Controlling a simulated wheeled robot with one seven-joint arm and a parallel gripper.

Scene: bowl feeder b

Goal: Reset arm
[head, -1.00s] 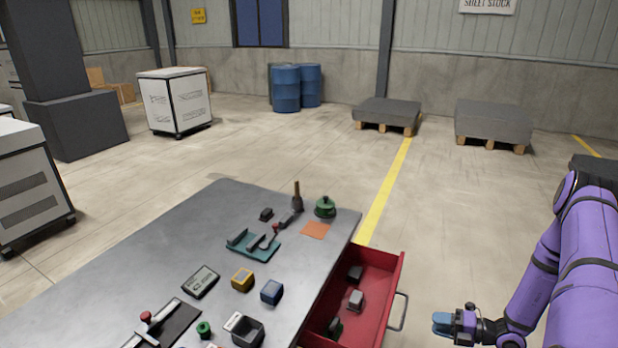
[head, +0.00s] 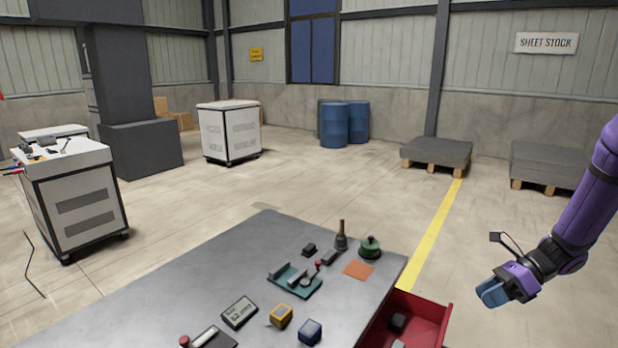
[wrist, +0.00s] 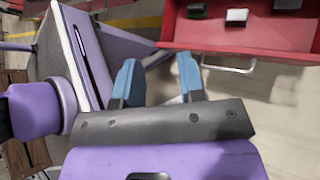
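My gripper (head: 493,292) is at the right in the head view, in the air over the floor, to the right of the open red drawer (head: 440,316). In the wrist view its two blue fingers (wrist: 159,80) stand apart with a clear gap and nothing between them. The drawer and its metal handle (wrist: 229,67) show at the top right of the wrist view, apart from the fingers. My purple arm reaches in from the right edge of the head view.
The grey worktable (head: 150,310) holds a teal fixture (head: 295,281), a yellow block (head: 281,316), a blue block (head: 310,331), a green round piece (head: 370,246) and an orange square (head: 358,270). Small dark parts lie in the drawer. Open floor surrounds the table; pallets (head: 436,155) stand farther back.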

